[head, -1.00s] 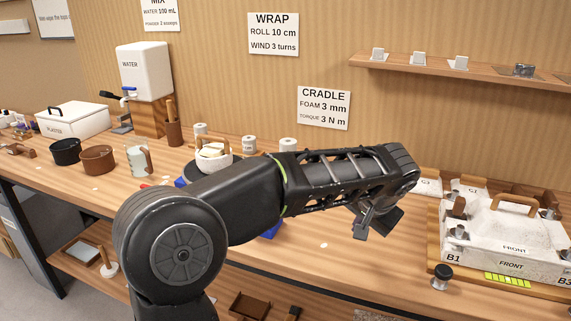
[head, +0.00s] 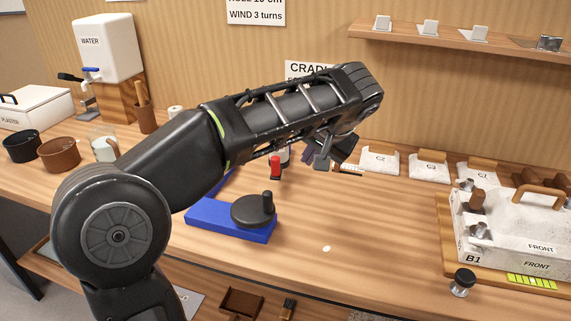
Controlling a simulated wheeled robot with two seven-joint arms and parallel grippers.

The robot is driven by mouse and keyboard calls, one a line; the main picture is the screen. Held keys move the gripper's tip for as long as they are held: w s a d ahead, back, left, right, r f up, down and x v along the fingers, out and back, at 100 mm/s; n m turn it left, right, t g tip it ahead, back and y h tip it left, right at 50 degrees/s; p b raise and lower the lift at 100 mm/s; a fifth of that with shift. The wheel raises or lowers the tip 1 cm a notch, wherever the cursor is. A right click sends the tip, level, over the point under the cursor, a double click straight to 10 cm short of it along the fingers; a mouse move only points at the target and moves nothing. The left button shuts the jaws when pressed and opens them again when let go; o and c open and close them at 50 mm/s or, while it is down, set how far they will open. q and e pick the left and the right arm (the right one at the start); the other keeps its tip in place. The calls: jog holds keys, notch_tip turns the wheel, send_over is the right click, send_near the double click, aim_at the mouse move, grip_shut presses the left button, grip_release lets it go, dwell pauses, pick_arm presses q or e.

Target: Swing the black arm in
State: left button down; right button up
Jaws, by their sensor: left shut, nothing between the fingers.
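My left arm reaches across from the lower left. My left gripper (head: 322,163) points down at its far end, fingers shut with nothing visible between them. Below and left of the gripper is a blue base (head: 230,230) carrying a round black disc (head: 251,212) with an upright black knob (head: 268,201). A red piece (head: 276,168) stands behind the disc, partly hidden by my forearm. A thin dark piece (head: 347,172) shows just right of the fingertips; I cannot tell whether they touch. I cannot tell which part is the black arm. My right gripper is out of view.
Cups stand at the left.

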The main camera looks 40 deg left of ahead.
pick_arm(q)
jog(key=w+a+f+p, duration=0.1)
jog(key=w+a+f, duration=0.2)
jog(key=a+f, duration=0.4)
jog(key=shift+a+f+p, duration=0.25)
jog(key=shift+a+p, duration=0.1)
jog(key=shift+a, duration=0.45)
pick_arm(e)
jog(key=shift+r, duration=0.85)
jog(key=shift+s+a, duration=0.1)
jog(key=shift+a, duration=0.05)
